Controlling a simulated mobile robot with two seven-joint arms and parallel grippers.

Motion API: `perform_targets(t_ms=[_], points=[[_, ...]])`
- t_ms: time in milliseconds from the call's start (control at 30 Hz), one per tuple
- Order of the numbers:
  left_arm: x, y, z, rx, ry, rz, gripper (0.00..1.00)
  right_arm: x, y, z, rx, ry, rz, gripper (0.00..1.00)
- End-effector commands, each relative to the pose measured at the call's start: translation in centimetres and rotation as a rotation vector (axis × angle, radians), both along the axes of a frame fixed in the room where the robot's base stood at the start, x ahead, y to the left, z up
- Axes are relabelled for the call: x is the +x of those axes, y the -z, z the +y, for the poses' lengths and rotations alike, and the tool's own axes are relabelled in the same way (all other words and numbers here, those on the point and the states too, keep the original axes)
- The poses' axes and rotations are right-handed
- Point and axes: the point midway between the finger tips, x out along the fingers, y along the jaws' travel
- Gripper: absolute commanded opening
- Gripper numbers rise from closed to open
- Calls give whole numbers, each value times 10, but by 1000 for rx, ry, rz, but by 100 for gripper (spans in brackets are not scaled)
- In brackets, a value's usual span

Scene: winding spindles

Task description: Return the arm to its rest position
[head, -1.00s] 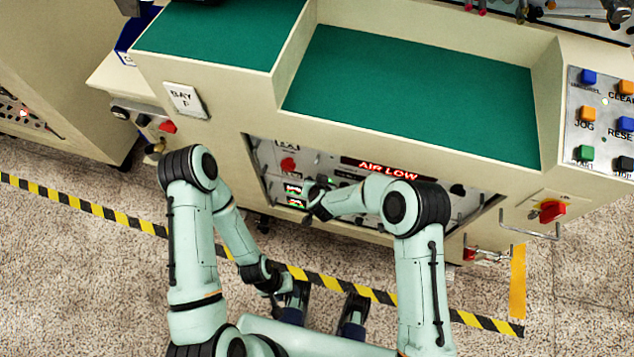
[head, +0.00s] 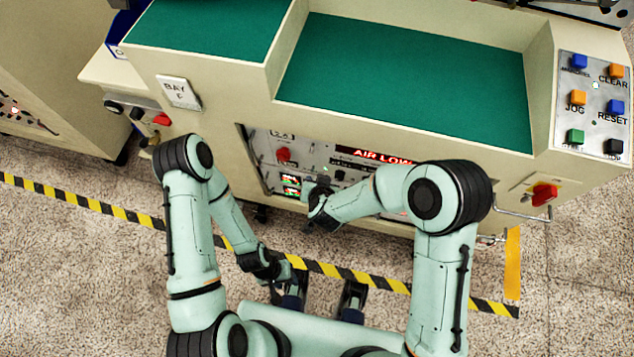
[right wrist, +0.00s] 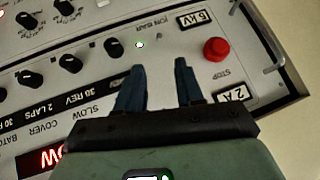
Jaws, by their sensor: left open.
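My left arm (head: 195,235) hangs down at the left in the head view. Its left gripper (head: 283,271) is low in front of the machine, over the floor, open and small in the picture. My right arm (head: 440,240) is bent, with its forearm reaching left across the front of the machine's control panel (head: 262,150). The right gripper (head: 321,184) is in front of this panel. In the right wrist view the right gripper (right wrist: 158,72) has its two dark blue fingers apart with nothing between them. The panel (right wrist: 190,60) shows upside down behind them.
A red STOP button (right wrist: 216,49) and several black knobs lie beyond the right fingers. The beige machine has a green top (head: 400,75), a button plate (head: 592,105) and a red switch (head: 543,194). Striped tape (head: 90,203) crosses the open floor.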

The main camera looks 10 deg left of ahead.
Motion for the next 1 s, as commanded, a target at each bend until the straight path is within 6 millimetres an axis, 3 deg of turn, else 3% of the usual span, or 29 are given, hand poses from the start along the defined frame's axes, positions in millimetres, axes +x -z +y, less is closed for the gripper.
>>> perform_targets(t_ms=[200,767,867,1000], points=[[0,-1,0,0,0,0,43,-7,-7,-3,0,1,1,37],[0,-2,0,0,0,0,43,-7,-5,-6,-2,3,9,37],[2,-8,0,0,0,-2,43,-12,10,-28,-10,17,59,37],[7,-24,0,0,0,-9,43,-43,53,-91,-13,61,236,37]])
